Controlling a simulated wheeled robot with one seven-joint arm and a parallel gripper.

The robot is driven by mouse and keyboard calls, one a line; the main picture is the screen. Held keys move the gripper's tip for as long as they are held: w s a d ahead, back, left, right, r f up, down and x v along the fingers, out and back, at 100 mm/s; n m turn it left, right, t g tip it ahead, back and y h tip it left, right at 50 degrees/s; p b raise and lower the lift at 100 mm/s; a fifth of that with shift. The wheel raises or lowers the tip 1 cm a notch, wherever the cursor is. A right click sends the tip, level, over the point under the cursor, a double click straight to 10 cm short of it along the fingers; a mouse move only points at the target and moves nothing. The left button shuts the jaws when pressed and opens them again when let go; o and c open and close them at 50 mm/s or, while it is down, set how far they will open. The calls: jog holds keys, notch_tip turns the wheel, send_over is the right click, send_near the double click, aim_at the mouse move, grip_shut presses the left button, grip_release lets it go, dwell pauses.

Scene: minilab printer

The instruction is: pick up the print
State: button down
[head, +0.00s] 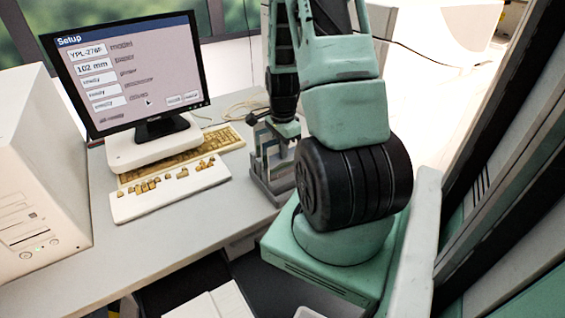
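I cannot make out a print for certain in the head view. My gripper (276,137) points down at the end of my arm, over the right part of the desk. It is small, and partly lost against a grey upright block-like object (271,178) just below it. I cannot tell whether the fingers are open or shut, whether they touch that object, or whether they hold anything. My own arm hides the area to the right of the gripper.
The grey desk (135,250) carries a monitor (130,70) showing a Setup screen, a white keyboard (170,192) with loose yellowed keys, and a white computer case (35,180) at left. White sheet-like items (212,303) lie below the front edge. A white machine (440,30) stands behind my arm.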

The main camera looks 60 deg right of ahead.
notch_tip(320, 180, up, 10)
jog(key=shift+f, duration=0.15)
jog(key=shift+r, duration=0.2)
dwell(0.6)
